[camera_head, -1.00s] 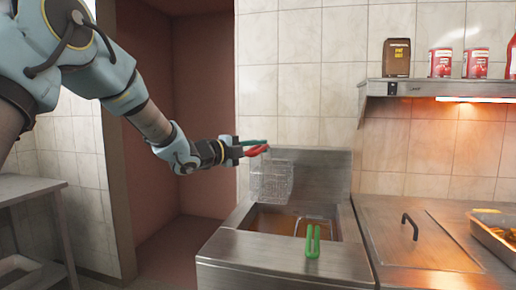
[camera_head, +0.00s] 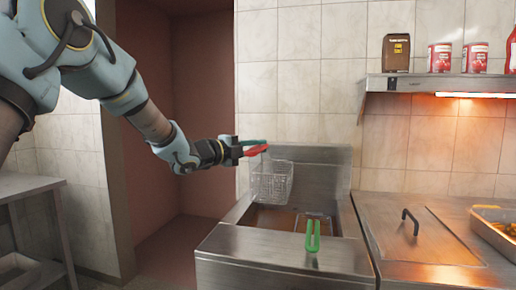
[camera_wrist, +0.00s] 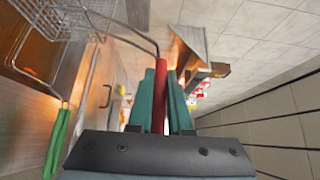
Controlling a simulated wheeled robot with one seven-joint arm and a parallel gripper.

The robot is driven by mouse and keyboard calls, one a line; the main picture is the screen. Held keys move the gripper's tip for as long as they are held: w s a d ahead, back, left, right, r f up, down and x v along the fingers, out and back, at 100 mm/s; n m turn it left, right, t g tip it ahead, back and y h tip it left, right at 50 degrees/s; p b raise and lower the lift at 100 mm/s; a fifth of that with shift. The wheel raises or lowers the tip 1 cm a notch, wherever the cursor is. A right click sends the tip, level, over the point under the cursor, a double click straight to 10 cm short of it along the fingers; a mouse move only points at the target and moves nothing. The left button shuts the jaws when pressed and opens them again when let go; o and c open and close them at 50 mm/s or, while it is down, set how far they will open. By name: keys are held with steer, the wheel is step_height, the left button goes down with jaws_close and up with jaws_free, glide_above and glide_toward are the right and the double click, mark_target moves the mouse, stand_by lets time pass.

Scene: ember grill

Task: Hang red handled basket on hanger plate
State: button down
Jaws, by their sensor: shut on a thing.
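The red handled basket (camera_head: 271,184) is a wire mesh basket hanging in the air above the left part of the fryer in the head view. My gripper (camera_head: 254,147) is shut on its red handle, which also shows between the green fingers in the wrist view (camera_wrist: 160,95). The basket mesh (camera_wrist: 60,15) is at the top left of the wrist view, partly cut off. The steel back panel (camera_head: 325,180) of the fryer stands behind the basket. I cannot make out the hanger plate as a separate part. The basket appears apart from the panel.
A second basket with a green handle (camera_head: 313,236) sits in the fryer (camera_head: 285,258), right of the held basket. A lidded steel counter (camera_head: 425,238) and a food tray (camera_head: 485,212) are to the right. A shelf (camera_head: 440,82) with cans is above. A side table (camera_head: 30,186) stands left.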

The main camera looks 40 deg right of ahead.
steer(key=shift+f+b, duration=0.5)
steer(key=c, duration=0.8)
jaws_free()
steer(key=shift+o, duration=0.2)
steer(key=shift+a, duration=0.1)
